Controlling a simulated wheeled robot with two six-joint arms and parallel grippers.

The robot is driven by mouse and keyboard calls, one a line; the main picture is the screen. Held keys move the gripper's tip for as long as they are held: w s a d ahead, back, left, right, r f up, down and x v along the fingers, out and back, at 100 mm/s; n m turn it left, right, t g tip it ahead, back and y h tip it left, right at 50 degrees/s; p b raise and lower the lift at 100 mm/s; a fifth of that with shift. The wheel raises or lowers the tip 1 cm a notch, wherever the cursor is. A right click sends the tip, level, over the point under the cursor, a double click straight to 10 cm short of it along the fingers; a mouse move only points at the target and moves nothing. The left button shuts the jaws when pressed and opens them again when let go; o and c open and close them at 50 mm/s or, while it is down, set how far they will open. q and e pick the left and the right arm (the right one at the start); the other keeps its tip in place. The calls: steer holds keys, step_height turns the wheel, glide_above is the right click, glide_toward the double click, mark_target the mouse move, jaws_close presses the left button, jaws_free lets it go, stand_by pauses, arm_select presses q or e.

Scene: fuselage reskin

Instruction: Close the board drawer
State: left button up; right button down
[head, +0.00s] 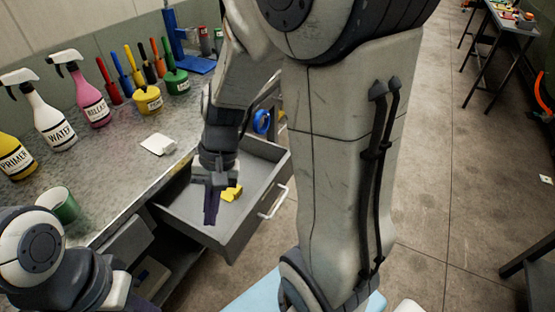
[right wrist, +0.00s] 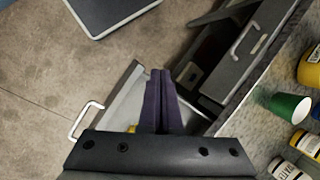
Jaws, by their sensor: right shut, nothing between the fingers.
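The board drawer (head: 240,230) is grey and stands pulled out from under the workbench, with a pale bar handle (head: 273,202) on its front. A yellow object (head: 231,192) lies inside it. My right gripper (head: 211,220) points down over the drawer's interior, its dark purple fingers together and empty. I cannot tell whether the fingertips touch the drawer. In the right wrist view the shut fingers (right wrist: 160,75) cover part of the drawer (right wrist: 127,95), and its handle (right wrist: 84,119) shows at the left. My left arm is at the lower left; its gripper is out of view.
The workbench (head: 120,150) holds spray bottles (head: 92,95), several coloured-handled tools in pots, a green cup (head: 58,204) and a white pad (head: 158,144). Another drawer with a handle (right wrist: 240,42) shows in the right wrist view. The floor (head: 450,190) at the right is mostly clear.

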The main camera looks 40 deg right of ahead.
steer(key=w+d+f+m+t+y, duration=0.1)
steer(key=w+d+f+m+t, duration=0.15)
steer(key=d+m, duration=0.55)
steer(key=w+d+f+m+t+y, duration=0.1)
steer(key=w+d+f+m+t, duration=0.15)
steer(key=d+m, duration=0.55)
steer(key=s+d+f+m+t+h, duration=0.1)
steer(key=s+d+f+m+t, duration=0.2)
steer(key=d, duration=0.6)
steer(key=s+d+f+m+t+h, duration=0.15)
steer(key=s+d+m, duration=0.35)
steer(key=d, duration=0.5)
glide_toward(285, 177)
steer(key=shift+m, duration=0.4)
steer(key=x, duration=0.5)
steer(key=shift+s+d+f, duration=0.15)
steer(key=shift+s+f, duration=0.1)
steer(key=shift+f, duration=0.2)
steer(key=shift+w, duration=0.55)
steer(key=shift+w+f, duration=0.1)
steer(key=shift+w, duration=0.05)
